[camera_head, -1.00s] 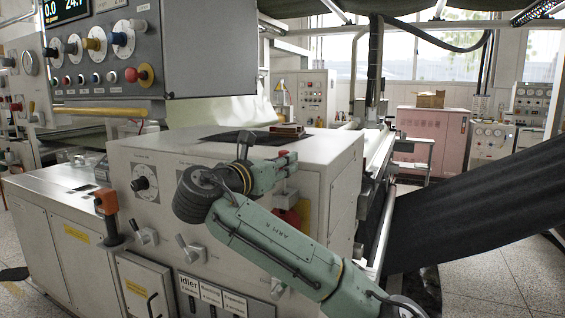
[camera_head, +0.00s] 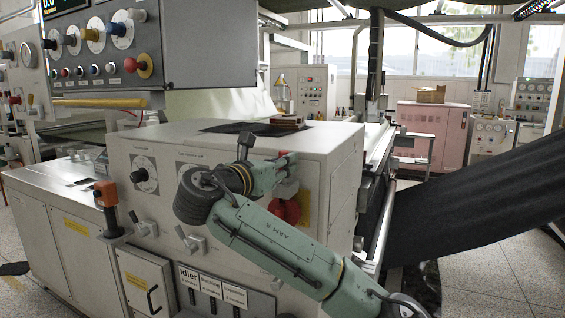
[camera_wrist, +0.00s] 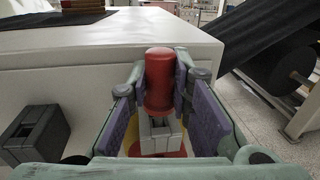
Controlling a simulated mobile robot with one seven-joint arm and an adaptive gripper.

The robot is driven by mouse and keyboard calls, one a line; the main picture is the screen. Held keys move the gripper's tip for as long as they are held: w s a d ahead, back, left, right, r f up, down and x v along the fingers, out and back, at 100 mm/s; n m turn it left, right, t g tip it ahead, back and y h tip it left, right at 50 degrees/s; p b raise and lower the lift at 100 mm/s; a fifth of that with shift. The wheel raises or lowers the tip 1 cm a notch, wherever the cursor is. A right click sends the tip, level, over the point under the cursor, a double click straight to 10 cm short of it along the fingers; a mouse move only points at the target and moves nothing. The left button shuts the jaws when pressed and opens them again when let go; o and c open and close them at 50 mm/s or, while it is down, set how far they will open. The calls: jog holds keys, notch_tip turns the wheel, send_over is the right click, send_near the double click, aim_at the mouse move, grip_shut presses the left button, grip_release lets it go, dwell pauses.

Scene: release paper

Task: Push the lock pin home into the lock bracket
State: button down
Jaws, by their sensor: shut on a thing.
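My gripper (camera_wrist: 165,85) is shut on the red cylindrical lock pin (camera_wrist: 159,78), with a purple pad on each side of it. The pin stands upright in the wrist view. A grey slotted block (camera_wrist: 160,137), which looks like the lock bracket, shows just below the pin. I cannot tell how far the pin sits in it. In the head view my gripper (camera_head: 285,160) is at the machine's front face, near its top right edge. A red round part (camera_head: 291,211) on a yellow plate lies below it. The pin is mostly hidden there.
Another dark grey slotted block (camera_wrist: 35,135) sticks out at left in the wrist view. An orange-topped lever (camera_head: 106,200) stands left. Black sheet (camera_head: 480,195) slopes down at right.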

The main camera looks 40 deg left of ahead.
jog(key=shift+f+b, duration=0.55)
jog(key=shift+f, duration=0.45)
jog(key=c, duration=1.4)
grip_release()
jog(key=shift+o, duration=0.2)
jog(key=s+d, duration=0.1)
jog(key=s, duration=1.1)
jog(key=shift+r, duration=0.1)
